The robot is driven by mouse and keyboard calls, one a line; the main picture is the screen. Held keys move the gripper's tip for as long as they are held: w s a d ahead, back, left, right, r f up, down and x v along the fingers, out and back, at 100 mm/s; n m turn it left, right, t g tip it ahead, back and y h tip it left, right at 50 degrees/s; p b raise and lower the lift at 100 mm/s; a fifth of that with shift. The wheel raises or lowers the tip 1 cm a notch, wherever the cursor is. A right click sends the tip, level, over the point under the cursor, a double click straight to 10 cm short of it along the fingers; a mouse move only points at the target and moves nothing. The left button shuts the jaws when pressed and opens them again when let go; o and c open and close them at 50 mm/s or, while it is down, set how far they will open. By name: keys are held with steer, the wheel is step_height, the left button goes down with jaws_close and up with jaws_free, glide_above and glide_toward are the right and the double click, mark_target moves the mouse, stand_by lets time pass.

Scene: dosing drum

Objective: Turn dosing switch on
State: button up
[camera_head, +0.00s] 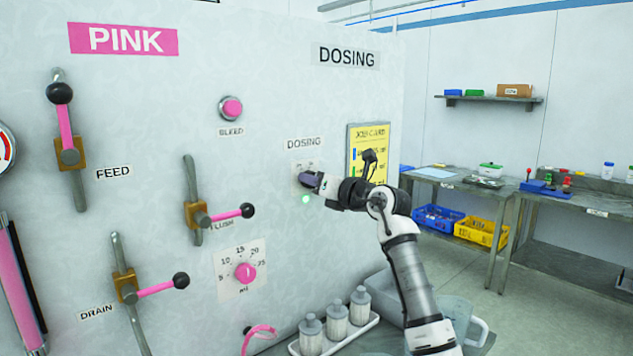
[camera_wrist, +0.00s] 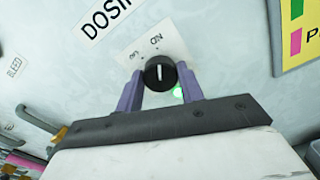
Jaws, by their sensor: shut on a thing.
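The dosing switch is a round black knob (camera_wrist: 159,73) with a white pointer line, on a white plate (camera_wrist: 150,45) marked OFF and ON. The pointer line stands nearly upright in the wrist view, toward the ON mark. My gripper (camera_wrist: 160,85) has its two purple fingers on either side of the knob, shut on it. In the head view my gripper (camera_head: 309,180) reaches the panel under the DOSING label (camera_head: 304,143) and hides the knob. A small green lamp (camera_head: 306,199) glows just below; it also shows in the wrist view (camera_wrist: 178,92), partly behind a finger.
A yellow job card (camera_head: 367,150) hangs right of the switch. Several levers, the pink bleed button (camera_head: 231,108) and the pink dial (camera_head: 245,272) are on the panel at left. White bottles (camera_head: 335,312) stand in a tray below. Workbenches (camera_head: 480,187) stand at right.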

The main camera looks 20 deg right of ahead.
steer(key=shift+r, duration=0.1)
stand_by(0.4)
steer(key=o, duration=1)
steer(key=shift+b+v, duration=2.75)
steer(key=shift+v, duration=4.15)
